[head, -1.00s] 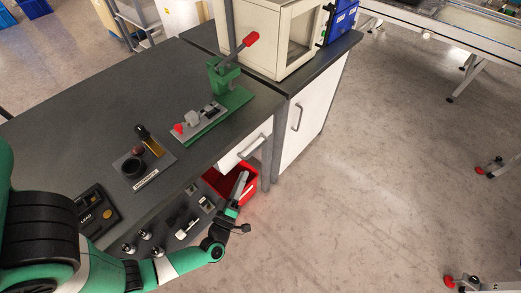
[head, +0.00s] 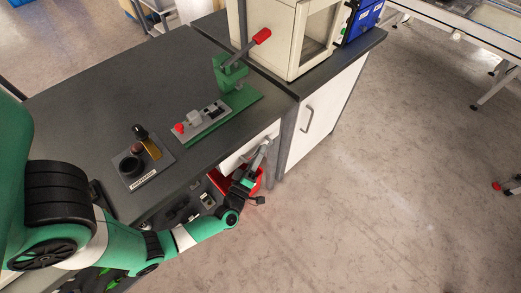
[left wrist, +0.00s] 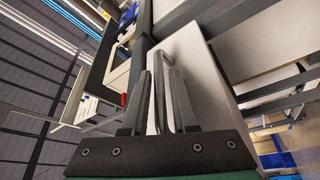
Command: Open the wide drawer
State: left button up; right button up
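The white drawer front (head: 237,157) sits under the dark worktop, beside the cabinet. It also shows as a pale panel in the left wrist view (left wrist: 205,75). Its grey bar handle (left wrist: 167,62) stands out from the panel; in the head view my gripper partly hides it. My left gripper (head: 263,150) is at the drawer front. In the left wrist view its two fingers (left wrist: 169,98) stand apart, with the handle appearing between them; contact cannot be told. The drawer looks closed. My right gripper is not in view.
A red bin (head: 226,181) is below the drawer, partly hidden by my left arm. A cabinet with a white door (head: 318,118) stands to the right. A green lever press (head: 230,75) stands on the worktop (head: 110,90).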

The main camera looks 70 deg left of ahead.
pick_arm(q)
grip_shut()
dwell(1.3)
